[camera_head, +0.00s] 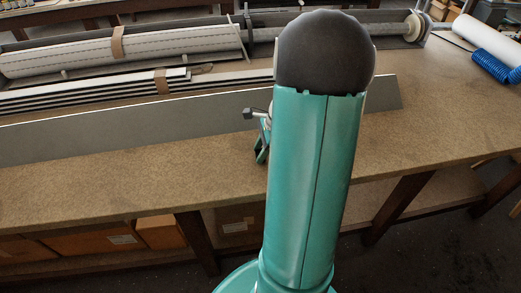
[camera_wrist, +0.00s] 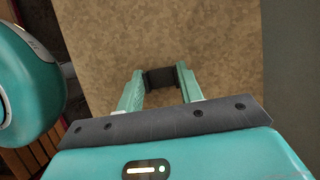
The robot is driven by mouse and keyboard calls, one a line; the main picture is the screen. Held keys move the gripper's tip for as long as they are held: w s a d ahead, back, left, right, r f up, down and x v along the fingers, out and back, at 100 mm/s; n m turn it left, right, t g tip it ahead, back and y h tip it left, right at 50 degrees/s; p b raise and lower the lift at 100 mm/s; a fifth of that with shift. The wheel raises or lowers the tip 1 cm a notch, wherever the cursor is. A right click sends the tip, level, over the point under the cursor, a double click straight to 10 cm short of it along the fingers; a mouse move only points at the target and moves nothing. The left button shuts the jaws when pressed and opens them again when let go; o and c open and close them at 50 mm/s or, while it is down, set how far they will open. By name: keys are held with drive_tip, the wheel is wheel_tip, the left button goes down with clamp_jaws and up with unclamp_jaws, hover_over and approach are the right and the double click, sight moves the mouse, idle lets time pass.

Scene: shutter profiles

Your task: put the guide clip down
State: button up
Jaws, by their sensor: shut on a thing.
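My gripper (camera_wrist: 160,77) is shut on a small dark block, the guide clip (camera_wrist: 161,79), which sits between the two green fingertips in the wrist view. Behind it is only the brown workbench top (camera_wrist: 210,35). I cannot tell whether the clip touches the bench or hangs above it. In the head view my arm hides most of the gripper (camera_head: 261,154); part of it shows just left of the arm, over the front part of the bench (camera_head: 160,185). The clip is too small and too hidden to make out there.
A long grey flat board (camera_head: 150,128) lies across the bench behind the gripper. Beyond it are slatted profiles (camera_head: 90,98) and a rolled shutter (camera_head: 120,55). A white roll (camera_head: 488,40) and blue coil (camera_head: 490,66) lie at far right. The front bench strip is clear. Cardboard boxes (camera_head: 100,238) sit below.

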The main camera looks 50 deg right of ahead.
drive_tip(key=shift+f, duration=0.15)
drive_tip(key=o, duration=0.9)
drive_tip(key=v, duration=1.2)
drive_tip(key=shift+r, duration=0.2)
drive_tip(key=s+a+r+n+t+h, duration=0.1)
drive_tip(key=a+r+n, duration=0.2)
drive_tip(key=a+n, duration=0.5)
drive_tip(key=s+a+r+n+h, duration=0.1)
drive_tip(key=a+r+n, duration=0.2)
drive_tip(key=a+n, duration=0.5)
drive_tip(key=s+a+r+n+t+h, duration=0.1)
drive_tip(key=a+r+n, duration=0.2)
drive_tip(key=a+n, duration=0.5)
drive_tip(key=shift+s+a+n+t+h, duration=0.1)
drive_tip(key=shift+a+n+t+h, duration=0.1)
drive_tip(key=shift+a, duration=1.9)
drive_tip(key=shift+s+a+n+t+h, duration=0.1)
drive_tip(key=shift+a+n, duration=0.1)
drive_tip(key=shift+a, duration=1.9)
drive_tip(key=shift+o, duration=0.7)
drive_tip(key=shift+s+a+f+n, duration=0.1)
drive_tip(key=shift+a+n, duration=0.1)
drive_tip(key=shift+n, duration=0.1)
